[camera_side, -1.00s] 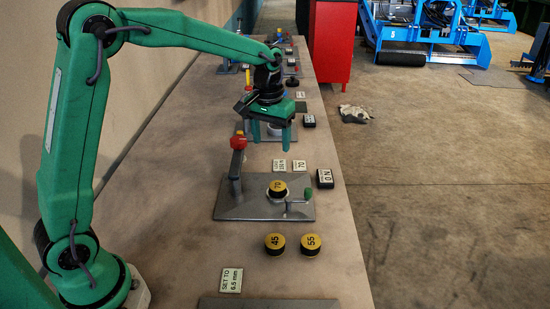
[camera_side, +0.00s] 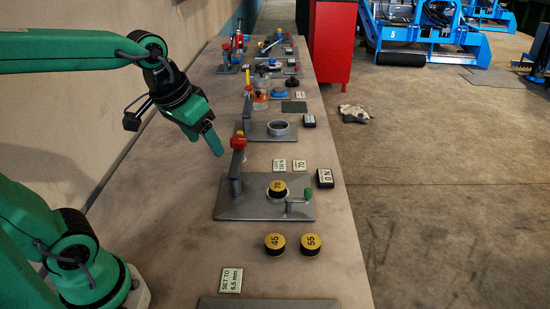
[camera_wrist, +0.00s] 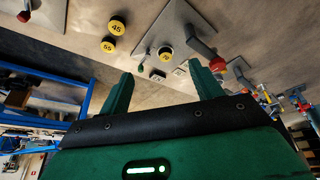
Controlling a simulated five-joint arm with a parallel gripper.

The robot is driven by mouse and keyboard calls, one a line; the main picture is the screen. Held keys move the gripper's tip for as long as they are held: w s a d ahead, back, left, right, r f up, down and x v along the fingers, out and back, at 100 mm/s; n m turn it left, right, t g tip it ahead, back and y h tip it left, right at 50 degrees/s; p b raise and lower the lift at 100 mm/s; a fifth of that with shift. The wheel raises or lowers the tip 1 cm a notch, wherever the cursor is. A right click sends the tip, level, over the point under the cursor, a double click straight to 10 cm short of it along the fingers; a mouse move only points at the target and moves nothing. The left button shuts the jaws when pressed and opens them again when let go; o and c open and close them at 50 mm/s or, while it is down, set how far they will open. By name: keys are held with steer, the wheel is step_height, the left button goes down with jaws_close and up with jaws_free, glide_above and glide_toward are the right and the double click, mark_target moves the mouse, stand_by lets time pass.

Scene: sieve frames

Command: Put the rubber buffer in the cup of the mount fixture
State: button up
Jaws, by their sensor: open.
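The mount fixture is a grey plate (camera_side: 245,206) with a cup, a red-knobbed post (camera_side: 237,165) and a green-handled clamp (camera_side: 298,202). A black rubber buffer with a yellow top marked 70 (camera_side: 279,188) sits in the cup and looks level; it also shows in the wrist view (camera_wrist: 165,55). Two similar buffers, marked 45 (camera_side: 275,241) and 55 (camera_side: 310,242), stand on the bench in front of the plate. My gripper (camera_side: 213,145) is in the air left of and above the fixture, apart from it. In the wrist view its two green fingers (camera_wrist: 165,88) are spread and empty.
Label cards (camera_side: 299,166) lie behind the plate, and an ON block (camera_side: 325,178) stands at its right. A second plate with a ring (camera_side: 278,128) is farther back, with more fixtures beyond. A SET TO 6.5 mm card (camera_side: 231,280) lies in front. The left bench is clear.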

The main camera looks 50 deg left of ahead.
steer(key=s+f+m+t, duration=0.1)
steer(key=s, duration=0.5)
steer(key=shift+s+f, duration=0.15)
steer(key=shift+f, duration=0.2)
